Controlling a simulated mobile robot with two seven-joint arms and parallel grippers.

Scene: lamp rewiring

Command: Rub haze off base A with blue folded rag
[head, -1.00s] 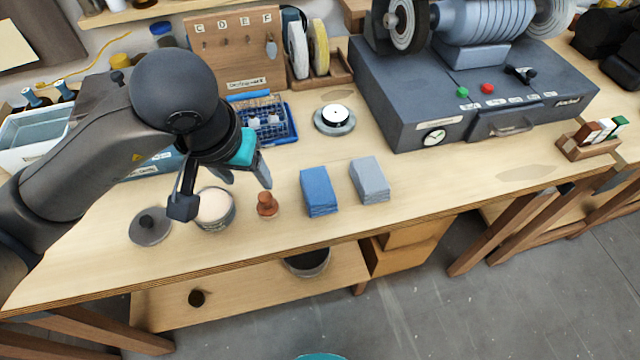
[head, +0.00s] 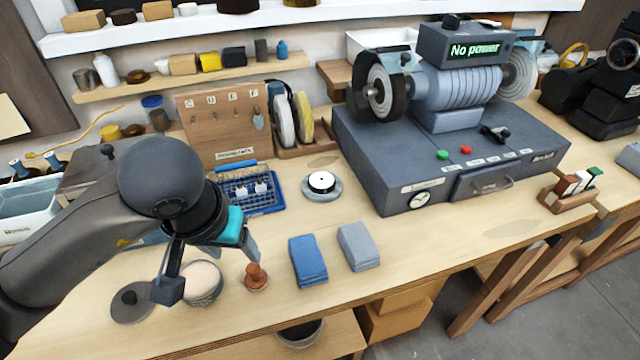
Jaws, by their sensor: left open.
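The blue folded rag (head: 308,262) lies flat on the wooden bench, just left of a grey folded cloth (head: 358,246). A round grey metal piece with a white disc and dark centre (head: 322,186) stands behind the rags; it may be base A, but I read no letter on it. My left gripper (head: 211,270) is open and empty, its fingers pointing down over the round tub (head: 203,288), left of the blue rag and apart from it. The gripper partly hides the tub. My right gripper is not in view.
A brown knobbed piece (head: 256,277) stands between the tub and blue rag. A dark lid (head: 131,302) lies at the left. A blue wire basket (head: 250,192) stands behind. The grey buffing machine (head: 450,160), its display reading "No power", fills the back right. Bench right of the cloths is clear.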

